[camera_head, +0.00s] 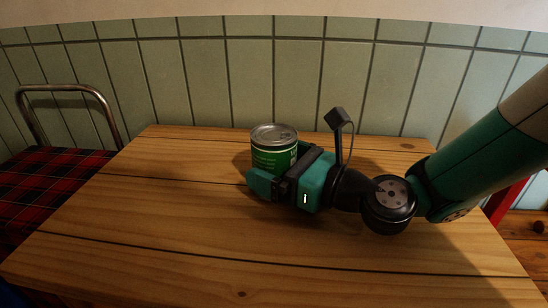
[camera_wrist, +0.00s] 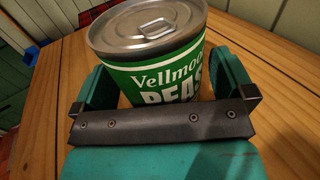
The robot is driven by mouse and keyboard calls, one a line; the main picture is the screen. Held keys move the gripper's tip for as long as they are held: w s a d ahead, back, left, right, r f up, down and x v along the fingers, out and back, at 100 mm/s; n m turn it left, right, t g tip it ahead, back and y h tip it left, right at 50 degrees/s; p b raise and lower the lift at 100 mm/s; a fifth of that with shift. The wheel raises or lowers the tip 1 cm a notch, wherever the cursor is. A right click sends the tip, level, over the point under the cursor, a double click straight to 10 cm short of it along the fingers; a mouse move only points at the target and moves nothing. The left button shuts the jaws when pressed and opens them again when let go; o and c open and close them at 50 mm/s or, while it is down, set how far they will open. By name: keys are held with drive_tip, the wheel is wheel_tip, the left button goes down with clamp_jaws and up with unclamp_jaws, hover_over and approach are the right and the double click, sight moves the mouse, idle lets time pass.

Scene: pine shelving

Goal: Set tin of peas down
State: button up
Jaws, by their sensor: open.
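The tin of peas (camera_head: 274,151) is a green can with a silver pull-ring lid. It stands upright on the wooden table (camera_head: 190,215), toward the back middle. In the wrist view the tin (camera_wrist: 152,60) shows a label reading "Vellmoo..." and "PEAS", partly cut off. My gripper (camera_head: 268,182) is low over the table, with its fingers on either side of the tin. In the wrist view my gripper (camera_wrist: 165,88) is open, with the tin between its fingers. The lower part of the tin is hidden behind the gripper body.
A chair with a metal tube back (camera_head: 75,90) and red plaid seat (camera_head: 45,185) stands left of the table. A green tiled wall (camera_head: 190,80) runs behind the table. The table's left and front areas are clear. Something red shows beyond the table's right edge.

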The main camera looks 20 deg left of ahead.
drive_tip(key=c, duration=1.3)
drive_tip(key=shift+o, duration=0.2)
drive_tip(key=shift+r, duration=0.1)
